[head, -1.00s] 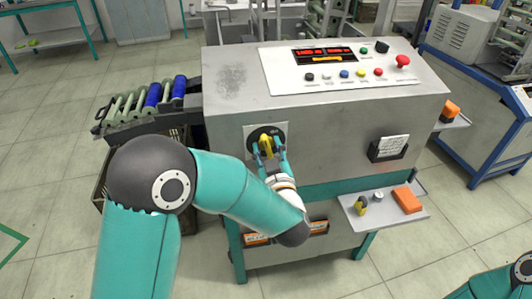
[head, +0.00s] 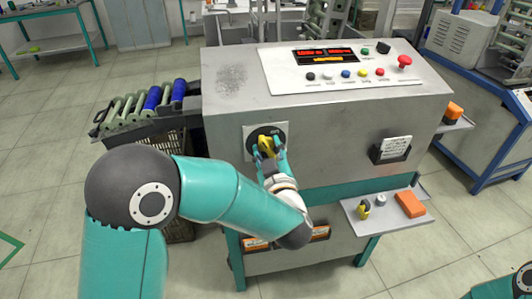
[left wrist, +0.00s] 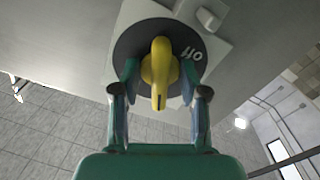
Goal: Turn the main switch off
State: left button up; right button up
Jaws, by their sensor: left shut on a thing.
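The main switch is a yellow knob (head: 266,142) on a dark round disc (head: 280,131) with a light plate, on the front of the grey machine. In the left wrist view the yellow knob (left wrist: 160,70) stands out from the disc, with a dark mark near its lower end. The word "off" (left wrist: 192,53) shows upside down on the disc, right of the knob. My left gripper (head: 269,152) is shut on the knob, one finger on each side; it also shows in the left wrist view (left wrist: 161,88). My right gripper is not in view.
Above are a display (head: 325,55), coloured buttons and a red mushroom button (head: 404,61). A card holder (head: 391,150) sits right of the switch. A small shelf (head: 352,208) holds an orange block (head: 410,204). A roller rack (head: 135,122) with blue bobbins juts out left.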

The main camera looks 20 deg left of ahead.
pick_arm(q)
jog(key=shift+n+b, duration=1.4)
jog(key=shift+b, duration=0.35)
jog(key=shift+f+n+b, duration=0.15)
jog(key=shift+n+b, duration=0.95)
jog(key=shift+b, duration=0.55)
jog(key=shift+n+b, duration=0.8)
jog(key=shift+b, duration=0.15)
